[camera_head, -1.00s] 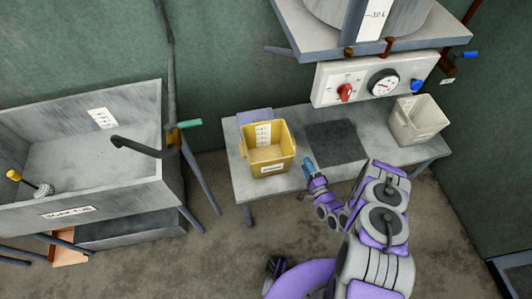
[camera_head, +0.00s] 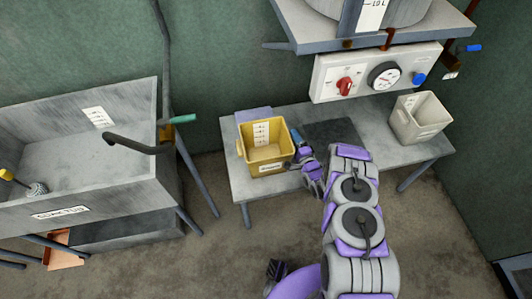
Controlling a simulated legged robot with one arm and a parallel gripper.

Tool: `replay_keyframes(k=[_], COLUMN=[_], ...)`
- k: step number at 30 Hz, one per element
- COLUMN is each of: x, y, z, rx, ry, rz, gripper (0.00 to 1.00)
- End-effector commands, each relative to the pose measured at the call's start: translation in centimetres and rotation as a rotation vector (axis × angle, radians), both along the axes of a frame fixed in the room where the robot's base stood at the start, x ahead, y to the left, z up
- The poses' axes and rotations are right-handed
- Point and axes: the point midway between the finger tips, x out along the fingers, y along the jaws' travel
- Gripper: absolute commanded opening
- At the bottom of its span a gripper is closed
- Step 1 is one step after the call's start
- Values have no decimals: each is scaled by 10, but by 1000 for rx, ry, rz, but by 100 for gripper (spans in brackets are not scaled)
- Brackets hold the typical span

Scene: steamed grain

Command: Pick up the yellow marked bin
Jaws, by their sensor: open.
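The yellow bin (camera_head: 267,161) stands upright on the left part of the low grey table (camera_head: 238,188). It has white labels and looks empty inside. My gripper (camera_head: 297,141) is at the bin's right side, close to its right rim. The fingers are small in view, and I cannot tell whether one touches the bin. The bin is not lifted.
A white bin (camera_head: 419,118) stands at the table's right end. A dark square (camera_head: 332,133) lies between the bins. A control panel (camera_head: 375,77) with a gauge hangs above the table. A metal sink (camera_head: 85,165) with a tap is at the left.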

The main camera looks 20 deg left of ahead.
Motion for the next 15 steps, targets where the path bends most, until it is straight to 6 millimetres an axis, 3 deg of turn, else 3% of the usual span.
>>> replay_keyframes(k=[10, 15], x=[7, 7], y=[7, 6], z=[0, 1], rx=[1, 1], ry=[-1, -2], rz=[0, 0], gripper=[53, 38])
